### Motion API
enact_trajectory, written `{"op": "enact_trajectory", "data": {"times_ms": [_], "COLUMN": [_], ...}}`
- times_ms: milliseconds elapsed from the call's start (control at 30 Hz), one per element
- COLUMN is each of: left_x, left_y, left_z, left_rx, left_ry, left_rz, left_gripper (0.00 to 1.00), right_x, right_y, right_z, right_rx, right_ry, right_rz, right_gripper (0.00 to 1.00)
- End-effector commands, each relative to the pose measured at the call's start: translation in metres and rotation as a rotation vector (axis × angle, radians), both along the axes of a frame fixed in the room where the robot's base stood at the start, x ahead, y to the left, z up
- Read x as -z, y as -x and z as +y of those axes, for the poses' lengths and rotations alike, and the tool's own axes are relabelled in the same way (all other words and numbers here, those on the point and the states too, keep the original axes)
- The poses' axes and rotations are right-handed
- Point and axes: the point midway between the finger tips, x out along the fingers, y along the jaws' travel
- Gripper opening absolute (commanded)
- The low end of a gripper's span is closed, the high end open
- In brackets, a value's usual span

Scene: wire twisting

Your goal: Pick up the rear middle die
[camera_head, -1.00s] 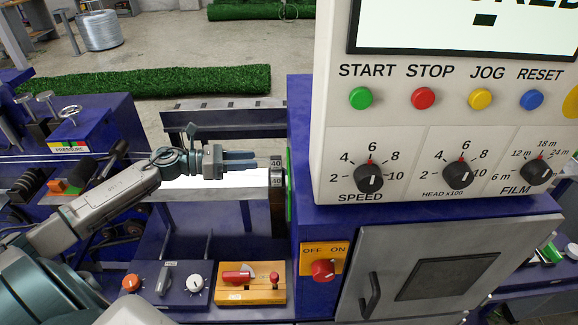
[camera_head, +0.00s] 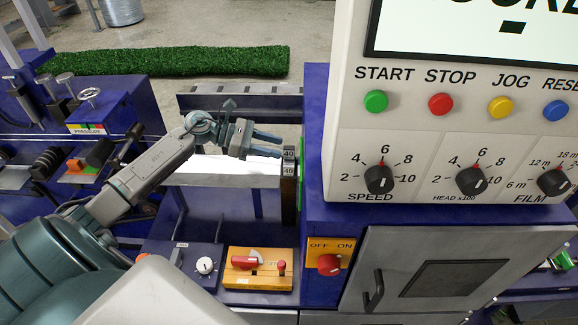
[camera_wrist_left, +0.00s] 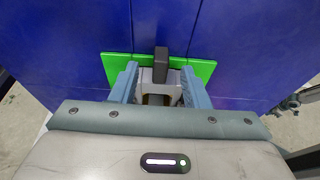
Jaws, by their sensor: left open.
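Two dark die blocks, each with a white "40" label, are stacked at the end of the pale rail; the upper one (camera_head: 289,153) sits above the lower one (camera_head: 289,171). I cannot tell for certain which is the rear middle die. My left gripper (camera_head: 275,146) is open, its two blue-grey fingers pointing right, close to the upper block. In the left wrist view a dark block (camera_wrist_left: 161,54) stands between and just beyond the open fingers (camera_wrist_left: 160,70), in front of a green plate (camera_wrist_left: 203,70). Contact cannot be told. My right gripper is not in view.
The blue machine housing (camera_head: 316,120) and its control panel (camera_head: 420,145) stand right of the blocks. An orange switch box (camera_head: 258,268) sits below my left arm. A pale rail (camera_head: 225,170) runs under the gripper. Floor and green turf (camera_head: 170,62) lie behind.

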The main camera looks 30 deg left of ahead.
Motion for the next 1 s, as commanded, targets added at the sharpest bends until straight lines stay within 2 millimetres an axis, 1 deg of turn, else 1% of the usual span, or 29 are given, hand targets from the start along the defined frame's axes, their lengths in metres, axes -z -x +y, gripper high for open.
{"op": "enact_trajectory", "data": {"times_ms": [133, 300, 400, 567, 800, 833, 967, 1000], "left_x": [0.000, 0.006, 0.011, 0.017, 0.019, 0.019, 0.019, 0.019], "left_y": [-0.005, -0.014, -0.019, -0.024, -0.024, -0.024, -0.024, -0.024], "left_z": [-0.009, -0.025, -0.033, -0.041, -0.041, -0.041, -0.041, -0.041], "left_rx": [-0.001, -0.001, -0.002, -0.001, 0.000, 0.000, 0.000, 0.000], "left_ry": [0.005, 0.006, 0.006, 0.003, 0.000, 0.000, 0.000, 0.000], "left_rz": [-0.001, 0.000, 0.000, 0.001, 0.001, 0.001, 0.001, 0.001], "left_gripper": [0.42, 0.42, 0.42, 0.42, 0.42, 0.40, 0.14, 0.06], "right_x": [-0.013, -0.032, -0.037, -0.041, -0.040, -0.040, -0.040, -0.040], "right_y": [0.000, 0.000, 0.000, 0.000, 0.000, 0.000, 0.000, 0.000], "right_z": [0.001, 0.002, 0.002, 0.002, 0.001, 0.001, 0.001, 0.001], "right_rx": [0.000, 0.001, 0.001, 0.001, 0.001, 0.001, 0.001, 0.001], "right_ry": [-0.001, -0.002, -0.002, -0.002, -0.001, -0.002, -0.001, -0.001], "right_rz": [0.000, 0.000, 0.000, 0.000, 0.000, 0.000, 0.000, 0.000], "right_gripper": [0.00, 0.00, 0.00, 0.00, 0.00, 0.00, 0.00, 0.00]}}
